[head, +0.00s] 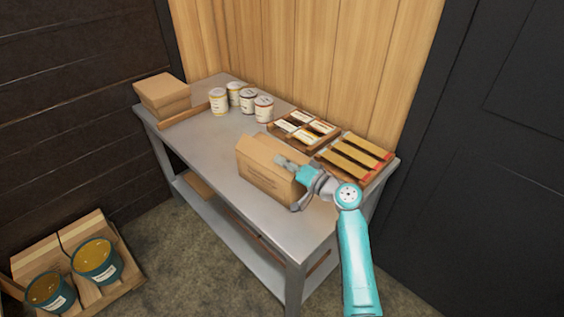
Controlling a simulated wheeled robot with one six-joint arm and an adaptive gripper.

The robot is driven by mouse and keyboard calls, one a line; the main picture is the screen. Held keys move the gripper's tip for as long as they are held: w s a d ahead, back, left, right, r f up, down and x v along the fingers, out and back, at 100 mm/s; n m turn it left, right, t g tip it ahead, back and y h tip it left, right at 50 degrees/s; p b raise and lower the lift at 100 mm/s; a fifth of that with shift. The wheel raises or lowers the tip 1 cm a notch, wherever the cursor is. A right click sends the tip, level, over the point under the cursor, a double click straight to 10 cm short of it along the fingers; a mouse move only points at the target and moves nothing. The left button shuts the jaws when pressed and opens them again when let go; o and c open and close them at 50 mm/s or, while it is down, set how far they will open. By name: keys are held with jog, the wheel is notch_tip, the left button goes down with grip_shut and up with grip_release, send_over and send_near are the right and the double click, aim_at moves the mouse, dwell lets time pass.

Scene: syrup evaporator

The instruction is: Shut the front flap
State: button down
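A brown cardboard box (264,182) with small dark print on its front face stands on the grey metal table near its front edge. Its upper part is tan and narrow in this view. I cannot tell clearly which flaps are up or folded down. My gripper (281,160) is at the box's upper right, over its top. The picture is too small to show whether it touches a flap. My gripper and wrist hide the right part of the box top. I cannot tell whether the fingers are open or shut.
On the table (205,140), several labelled cans (248,100) stand behind the box. A divided wooden tray (302,131) and a tray with yellowish bars (352,158) lie at the right. Buckets (96,260) sit on a floor pallet.

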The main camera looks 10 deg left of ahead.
jog(key=c, duration=1.4)
grip_release()
jog(key=shift+o, duration=0.2)
notch_tip(320, 180, up, 10)
jog(key=shift+r, duration=0.1)
jog(key=shift+d, duration=0.1)
